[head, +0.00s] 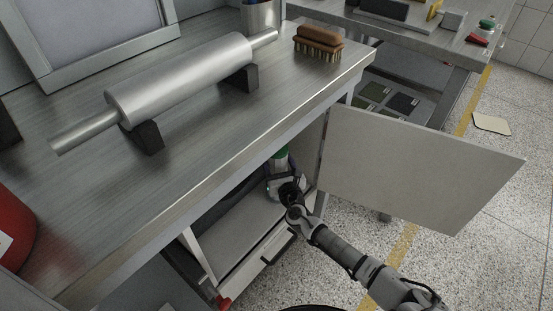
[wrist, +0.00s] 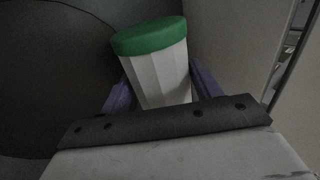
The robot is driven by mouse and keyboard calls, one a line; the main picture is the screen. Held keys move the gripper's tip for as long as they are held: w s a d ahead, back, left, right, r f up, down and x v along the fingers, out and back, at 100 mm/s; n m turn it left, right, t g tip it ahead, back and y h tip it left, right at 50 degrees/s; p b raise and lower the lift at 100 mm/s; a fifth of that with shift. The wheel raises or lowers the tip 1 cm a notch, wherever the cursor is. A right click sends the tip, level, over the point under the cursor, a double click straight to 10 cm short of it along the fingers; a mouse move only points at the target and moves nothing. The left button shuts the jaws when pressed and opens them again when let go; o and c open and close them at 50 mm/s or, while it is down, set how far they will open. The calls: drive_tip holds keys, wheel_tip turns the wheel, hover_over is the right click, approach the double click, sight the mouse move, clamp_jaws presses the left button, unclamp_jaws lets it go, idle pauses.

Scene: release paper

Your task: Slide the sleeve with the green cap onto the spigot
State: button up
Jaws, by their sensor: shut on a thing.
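The sleeve is white and ribbed with a green cap (wrist: 148,36); in the wrist view its white body (wrist: 162,78) stands slightly tilted between the two purple fingers. My gripper (wrist: 161,90) is shut on it. In the head view my gripper (head: 284,183) is inside the open cabinet under the bench, and the green cap (head: 279,157) shows just above it. The sleeve's lower end is hidden by the gripper. I cannot make out the spigot for certain in either view.
The cabinet door (head: 420,165) stands open to the right of my arm. The bench top (head: 190,160) overhangs the cabinet. A metal roller (head: 180,80) rests on dark supports on it, with a brush (head: 318,42) nearby. A large dark round shape (wrist: 50,75) lies left of the sleeve.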

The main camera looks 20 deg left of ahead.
idle(0.4)
drive_tip(key=shift+f+b, duration=2.65)
drive_tip(key=shift+f, duration=0.3)
drive_tip(key=shift+f+b, duration=2.7)
drive_tip(key=shift+f, duration=0.2)
drive_tip(key=o, duration=1.3)
drive_tip(key=shift+s, duration=0.1)
drive_tip(key=v, duration=1.3)
drive_tip(key=shift+s+d+p, duration=0.25)
drive_tip(key=shift+s+p, duration=0.1)
drive_tip(key=shift+p, duration=0.05)
